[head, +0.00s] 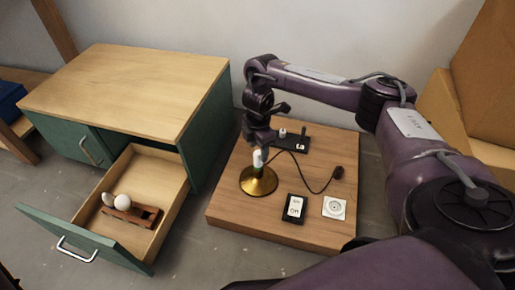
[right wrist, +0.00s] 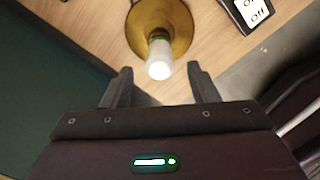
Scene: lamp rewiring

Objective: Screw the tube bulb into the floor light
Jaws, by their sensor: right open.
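The floor light is a round brass base (head: 258,181) standing on a wooden board; it also shows at the top of the right wrist view (right wrist: 178,32). The white tube bulb (head: 258,159) stands upright over the middle of the base, and its rounded tip points toward the right wrist camera (right wrist: 159,62). How firmly it sits in the socket cannot be told. My right gripper (right wrist: 161,84) is open and empty, with its fingers apart and the bulb's tip just beyond the gap between them. My left gripper is not in view.
The wooden board (head: 230,214) carries a black switch box (head: 294,208), a white socket plate (head: 334,208), a dark plug (head: 337,172) on a cable and a black strip (head: 293,139). Left is a green cabinet (head: 205,115) with an open drawer (head: 168,172) holding round white bulbs (head: 123,202).

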